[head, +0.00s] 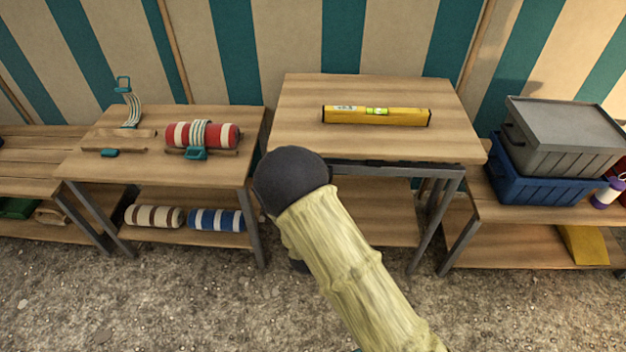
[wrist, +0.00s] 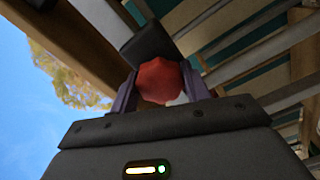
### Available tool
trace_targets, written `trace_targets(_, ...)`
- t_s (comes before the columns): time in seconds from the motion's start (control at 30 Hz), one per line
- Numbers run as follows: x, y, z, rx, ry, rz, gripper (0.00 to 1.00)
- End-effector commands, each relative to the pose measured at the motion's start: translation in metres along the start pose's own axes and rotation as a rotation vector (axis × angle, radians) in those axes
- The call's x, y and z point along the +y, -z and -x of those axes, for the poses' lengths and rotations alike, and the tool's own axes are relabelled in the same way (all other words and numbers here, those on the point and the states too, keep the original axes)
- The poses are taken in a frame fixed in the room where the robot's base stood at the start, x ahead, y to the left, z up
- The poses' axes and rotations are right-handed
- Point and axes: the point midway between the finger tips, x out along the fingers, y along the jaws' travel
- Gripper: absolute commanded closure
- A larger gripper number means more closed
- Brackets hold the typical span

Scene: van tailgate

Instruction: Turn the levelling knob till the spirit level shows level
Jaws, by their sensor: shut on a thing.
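A yellow spirit level (head: 345,116) lies on the wooden tabletop (head: 305,98) of the middle table. Its green vial (head: 376,111) faces up, but the bubble is too small to read. The tabletop looks slightly lower at its right side. In the wrist view, a red faceted knob (wrist: 158,76) sits under the table, below a dark block. My gripper (wrist: 160,90) is shut on this knob, with a purple finger at each side. In the head view, my own arm hides the knob and the gripper.
The left table (head: 85,170) holds a red-and-cream roll (head: 228,135) with a strap. Striped rolls lie on its lower shelf. On the right, a grey crate (head: 565,140) sits on a blue crate (head: 545,180). Metal legs and bars surround the space under the middle table.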

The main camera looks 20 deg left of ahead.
Motion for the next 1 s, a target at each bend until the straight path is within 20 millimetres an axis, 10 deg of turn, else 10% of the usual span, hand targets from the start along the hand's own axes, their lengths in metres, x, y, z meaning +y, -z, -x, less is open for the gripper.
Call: trace_targets(1.0, -0.0028, -0.0011, 0.0013, 0.000, 0.009, 0.588, 0.76)
